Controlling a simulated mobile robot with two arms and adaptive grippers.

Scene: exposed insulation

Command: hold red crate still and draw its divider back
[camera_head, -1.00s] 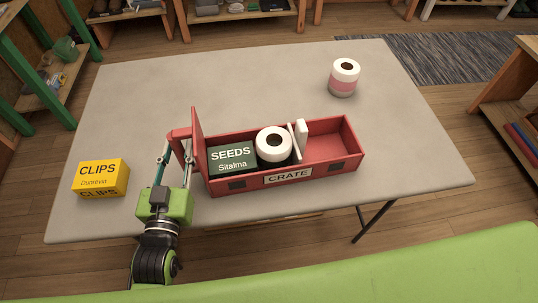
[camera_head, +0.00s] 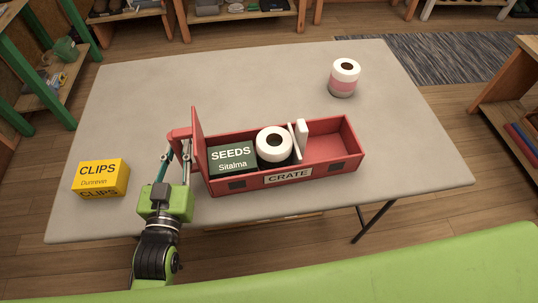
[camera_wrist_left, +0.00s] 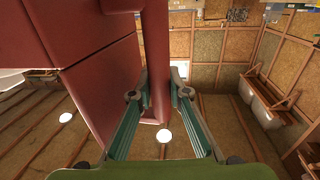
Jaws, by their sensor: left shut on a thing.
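The red crate (camera_head: 334,148) stands on the table with a label reading CRATE on its front. Its white divider (camera_head: 295,142) stands upright inside, with a white grip piece on its right side. Left of the divider are a green SEEDS box (camera_head: 232,158) and a white roll (camera_head: 274,144); the part right of it is empty. My left gripper (camera_head: 177,148) is shut on the red handle at the crate's left end. In the left wrist view the fingers (camera_wrist_left: 160,95) close around the handle bar (camera_wrist_left: 155,60). My right gripper is not in view.
A yellow CLIPS box (camera_head: 101,178) is at the table's left front. A white and pink roll (camera_head: 344,78) stands at the back right.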

